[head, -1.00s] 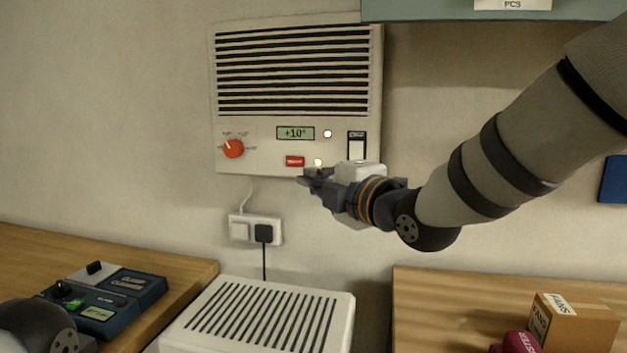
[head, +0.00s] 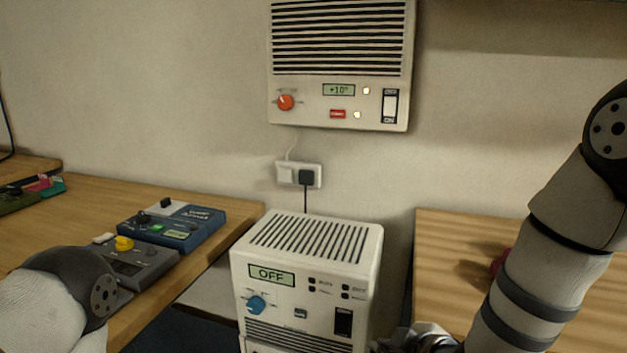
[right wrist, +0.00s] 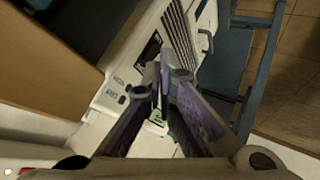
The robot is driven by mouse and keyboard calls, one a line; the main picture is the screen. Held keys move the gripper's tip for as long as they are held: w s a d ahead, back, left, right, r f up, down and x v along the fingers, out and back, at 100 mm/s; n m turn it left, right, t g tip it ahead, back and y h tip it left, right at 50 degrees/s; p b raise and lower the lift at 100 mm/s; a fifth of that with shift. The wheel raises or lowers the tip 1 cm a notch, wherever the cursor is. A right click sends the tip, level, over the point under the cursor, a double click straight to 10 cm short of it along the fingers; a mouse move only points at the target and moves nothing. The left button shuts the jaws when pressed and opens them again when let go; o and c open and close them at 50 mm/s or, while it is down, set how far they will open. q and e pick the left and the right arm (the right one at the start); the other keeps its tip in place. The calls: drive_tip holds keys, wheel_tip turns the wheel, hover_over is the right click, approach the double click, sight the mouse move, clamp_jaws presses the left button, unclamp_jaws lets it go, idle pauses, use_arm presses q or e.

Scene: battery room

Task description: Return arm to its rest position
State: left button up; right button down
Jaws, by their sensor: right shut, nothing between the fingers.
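My right arm (head: 545,265) comes in at the right of the head view and hangs down to the bottom edge. Only a blurred bit of its wrist end shows there. In the right wrist view my right gripper (right wrist: 164,76) is shut and empty, its fingertips together, with the white floor-standing unit behind them. My left arm (head: 70,290) shows only as a link at the lower left of the head view; its gripper is out of the picture.
A wall unit (head: 341,110) reads +10° above a socket (head: 290,174). Below stands a white unit (head: 366,265) with a blue knob and OFF display. Wooden benches lie left (head: 90,207) and right (head: 440,250). A blue device (head: 190,220) and a grey one (head: 150,262) sit on the left bench.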

drive_tip(key=s+d+f+m+g+h, duration=0.1)
drive_tip(key=s+d+f+m+g, duration=0.1)
drive_tip(key=s+f, duration=0.45)
drive_tip(key=s+d+f+m+g+h, duration=0.1)
drive_tip(key=s+d+f+m+g, duration=0.15)
drive_tip(key=s+f, duration=0.35)
drive_tip(key=s+d+f+m+g, duration=0.1)
drive_tip(key=s+m+g, duration=0.1)
drive_tip(key=s, duration=0.6)
drive_tip(key=s+d+f+m+g+h, duration=0.1)
drive_tip(key=s+d+m+g, duration=0.1)
drive_tip(key=s, duration=0.6)
drive_tip(key=s+d+f+m+g, duration=0.2)
drive_tip(key=s+m, duration=0.1)
drive_tip(key=s, duration=0.5)
drive_tip(key=shift+s+d+m+h, duration=0.15)
drive_tip(key=shift+s+m+h, duration=0.05)
drive_tip(key=shift+m+h, duration=0.15)
